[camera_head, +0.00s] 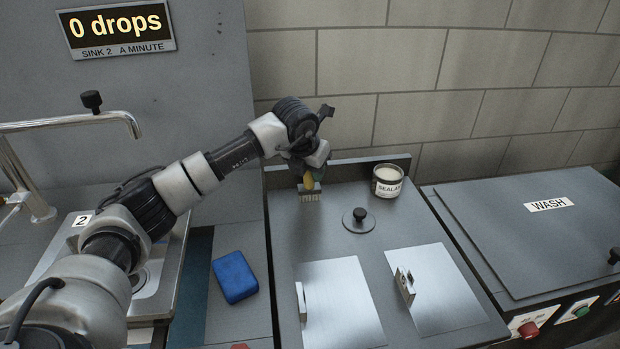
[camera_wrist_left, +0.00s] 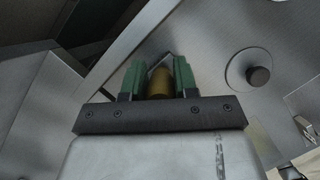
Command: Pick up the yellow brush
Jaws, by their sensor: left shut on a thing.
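The yellow brush (camera_head: 308,183) is at the back left of the grey panel, its yellow handle up and its pale bristles pointing down. My left gripper (camera_head: 306,169) reaches it from above and is shut on the handle. In the left wrist view the yellow handle (camera_wrist_left: 160,84) sits between the green fingers of the left gripper (camera_wrist_left: 159,78). The head view does not clearly show whether the bristles touch the panel. My right gripper is not in view.
A sealant jar (camera_head: 388,181) stands right of the brush. A black knob (camera_head: 359,216) rises from the panel in front. A blue sponge (camera_head: 235,277) lies left of the panel. A faucet (camera_head: 70,124) stands over the sink at left. The WASH lid (camera_head: 540,240) is at right.

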